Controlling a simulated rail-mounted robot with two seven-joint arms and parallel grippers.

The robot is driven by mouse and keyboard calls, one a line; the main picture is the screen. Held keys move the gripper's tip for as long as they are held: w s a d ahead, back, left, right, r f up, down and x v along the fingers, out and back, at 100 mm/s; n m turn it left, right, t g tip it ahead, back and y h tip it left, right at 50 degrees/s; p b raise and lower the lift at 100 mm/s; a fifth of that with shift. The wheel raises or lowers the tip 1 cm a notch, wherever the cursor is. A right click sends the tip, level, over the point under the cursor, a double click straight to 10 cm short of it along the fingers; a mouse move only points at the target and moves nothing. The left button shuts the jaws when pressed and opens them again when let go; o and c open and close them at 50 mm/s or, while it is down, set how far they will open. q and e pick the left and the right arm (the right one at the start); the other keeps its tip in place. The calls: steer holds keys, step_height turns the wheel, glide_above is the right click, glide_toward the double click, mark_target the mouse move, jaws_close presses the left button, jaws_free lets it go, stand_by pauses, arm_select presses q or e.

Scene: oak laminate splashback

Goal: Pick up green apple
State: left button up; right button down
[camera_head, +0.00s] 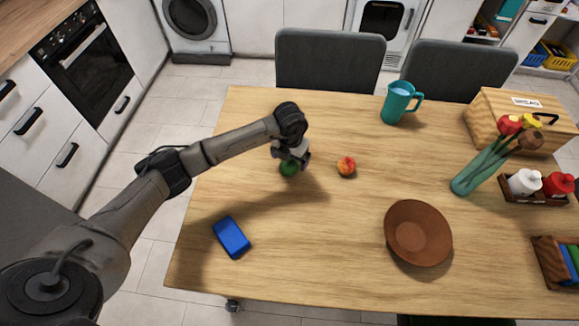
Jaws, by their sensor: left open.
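The green apple (288,169) is on the wooden table (330,240), left of the middle. My left gripper (289,161) is right above it, pointing down, and its open fingers cover the top of the apple. From this view I cannot tell whether the fingers touch the apple. My right gripper is not in view.
A red-orange fruit (346,167) lies close to the right of my left gripper. A blue box-like object (231,237), a brown bowl (418,232), a teal pitcher (397,103), a flower vase (472,178) and a bread box (517,112) stand farther off. The table's front middle is clear.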

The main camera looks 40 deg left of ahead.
mark_target(290, 162)
arm_select(q)
step_height(290, 162, down, 4)
steer(key=shift+s+r+b, duration=0.1)
steer(key=shift+r+b, duration=0.15)
steer(key=shift+b, duration=0.05)
